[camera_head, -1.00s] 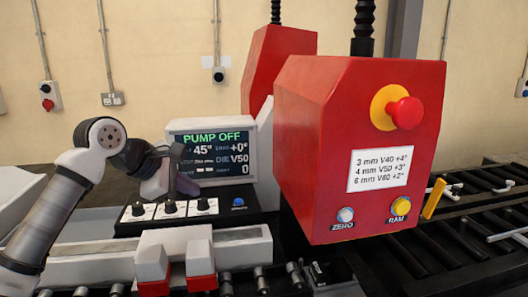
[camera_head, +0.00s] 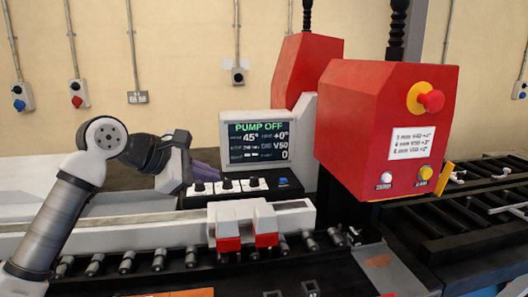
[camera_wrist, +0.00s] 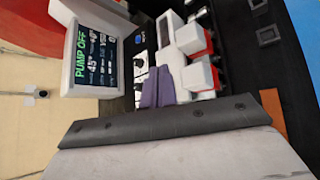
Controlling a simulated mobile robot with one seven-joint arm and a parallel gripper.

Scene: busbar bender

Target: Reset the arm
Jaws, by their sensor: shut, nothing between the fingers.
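My gripper (camera_head: 204,172) is at the left of the bender in the head view, with its purple fingers pointing right toward the control panel. In the wrist view the fingers of my gripper (camera_wrist: 158,87) are together, with nothing between them. The display (camera_head: 258,140) stands just beyond it and reads PUMP OFF, 45°, +0° and V50. The knob panel (camera_head: 240,188) with several black knobs and a blue button lies below the display, close to the fingers. I cannot tell whether they touch it.
The red bending head (camera_head: 375,140) with an emergency stop (camera_head: 430,100) stands to the right. A roller conveyor (camera_head: 460,215) runs at right. The wall side at left is open.

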